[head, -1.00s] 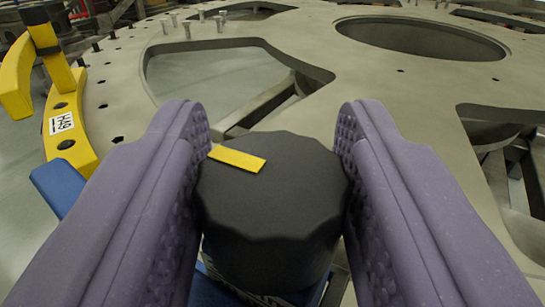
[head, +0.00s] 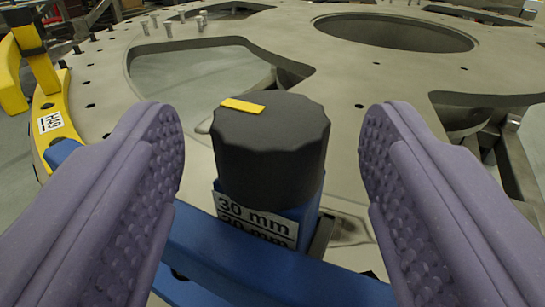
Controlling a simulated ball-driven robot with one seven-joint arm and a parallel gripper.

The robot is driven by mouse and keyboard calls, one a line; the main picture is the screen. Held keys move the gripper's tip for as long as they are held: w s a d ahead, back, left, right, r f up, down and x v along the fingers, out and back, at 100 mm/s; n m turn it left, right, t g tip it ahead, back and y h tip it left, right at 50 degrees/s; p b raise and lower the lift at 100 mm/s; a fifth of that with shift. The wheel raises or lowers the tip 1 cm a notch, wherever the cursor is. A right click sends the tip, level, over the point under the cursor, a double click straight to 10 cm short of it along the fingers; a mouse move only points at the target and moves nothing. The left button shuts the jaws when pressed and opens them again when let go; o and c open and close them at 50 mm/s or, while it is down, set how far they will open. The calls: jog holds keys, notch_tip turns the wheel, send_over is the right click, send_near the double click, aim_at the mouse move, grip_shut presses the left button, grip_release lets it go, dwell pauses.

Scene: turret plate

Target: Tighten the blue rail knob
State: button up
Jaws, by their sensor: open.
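The rail knob is a dark grey, faceted cap (head: 270,150) with a yellow mark (head: 242,106) on its top, toward the left. It sits upright on a blue block with a white "30 mm" label (head: 255,218), joined to a blue rail (head: 270,268). My gripper (head: 272,140) is open, with one purple padded finger on each side of the knob. A clear gap shows between each finger and the knob, so neither touches it. The lower part of the label is partly hidden by the rail.
A large grey turret plate (head: 350,85) with cut-outs and a round hole (head: 395,32) spreads behind the knob. Short metal pins (head: 168,29) stand on the plate at the back.

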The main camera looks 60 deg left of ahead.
aim_at(300, 158)
jog(key=v, duration=0.5)
jog(key=shift+s+d+p, duration=0.1)
jog(key=shift+d+p, duration=0.05)
jog(key=shift+p, duration=0.2)
jog(key=w+d+r+m+t+h+b, duration=0.1)
jog(key=w+d+r+t+h, duration=0.25)
jog(key=w+r, duration=0.4)
jog(key=w+d+r+m+t+h, duration=0.1)
jog(key=w+d+r+t+h, duration=0.15)
jog(key=w+r+h, duration=0.5)
jog(key=s+d+r+m+t+h+b, duration=0.1)
jog(key=d+r+m, duration=0.15)
jog(key=r, duration=0.55)
jog(key=s+d+r+m+t+h, duration=0.1)
jog(key=d+r+h, duration=0.15)
jog(key=r, duration=0.65)
jog(key=s+d+r+m+h, duration=0.1)
jog(key=s+r+m, duration=0.1)
jog(key=s+r, duration=0.35)
jog(key=s+d+r+m+h, duration=0.1)
jog(key=s+r+m+h, duration=0.15)
jog(key=r, duration=0.55)
jog(key=s+a+r+m+y, duration=0.1)
jog(key=s+r, duration=0.4)
jog(key=s, duration=0.3)
jog(key=s+a+r+m+g+y+b, duration=0.1)
jog(key=s+r, duration=0.4)
jog(key=s, duration=0.3)
jog(key=shift+s+a, duration=0.2)
jog(key=shift+a, duration=0.15)
